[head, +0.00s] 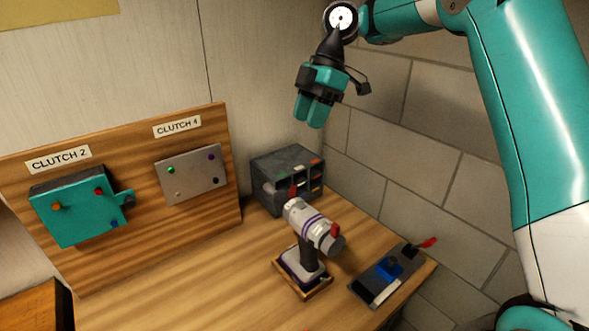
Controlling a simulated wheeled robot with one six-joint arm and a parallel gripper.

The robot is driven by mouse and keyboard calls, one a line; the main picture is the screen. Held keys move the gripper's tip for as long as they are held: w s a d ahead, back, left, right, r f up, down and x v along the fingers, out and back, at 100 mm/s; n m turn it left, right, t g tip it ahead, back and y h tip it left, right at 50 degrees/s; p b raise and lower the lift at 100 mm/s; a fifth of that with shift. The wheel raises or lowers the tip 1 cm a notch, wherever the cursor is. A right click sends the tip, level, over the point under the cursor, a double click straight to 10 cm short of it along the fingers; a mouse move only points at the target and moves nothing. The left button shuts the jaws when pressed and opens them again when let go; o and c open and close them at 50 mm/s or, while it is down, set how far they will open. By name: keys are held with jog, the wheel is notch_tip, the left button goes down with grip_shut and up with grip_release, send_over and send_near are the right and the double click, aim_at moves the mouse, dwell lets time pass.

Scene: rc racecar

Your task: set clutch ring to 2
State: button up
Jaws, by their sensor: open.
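A grey and purple power drill (311,229) stands upright in a wooden holder (313,292) on the wooden bench. Its front end points right and toward me, with a dark collar at the nose and a red marker above it. The ring's numbers and setting are too small to read. My gripper (314,115) hangs in the air above and behind the drill, near the wall corner, fingers pointing down. It is open and touches nothing. A wooden backboard at the left carries a "CLUTCH 2" label (58,159) and a "CLUTCH 4" label (177,126).
Under the labels are a teal block (80,213) and a grey plate (192,176) with coloured screws. A dark drawer box (283,178) stands behind the drill. A dark tray (377,283) with a blue part and red-handled item lies right. Block walls close the right side.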

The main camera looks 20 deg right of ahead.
jog(key=w+d+n, duration=0.1)
jog(key=w+d, duration=0.1)
jog(key=d, duration=0.1)
jog(key=b, duration=0.5)
send_near(294, 186)
jog(key=shift+n, duration=0.3)
jog(key=x, duration=0.9)
jog(key=shift+a+f, duration=0.15)
jog(key=shift+a, duration=0.05)
grip_shut()
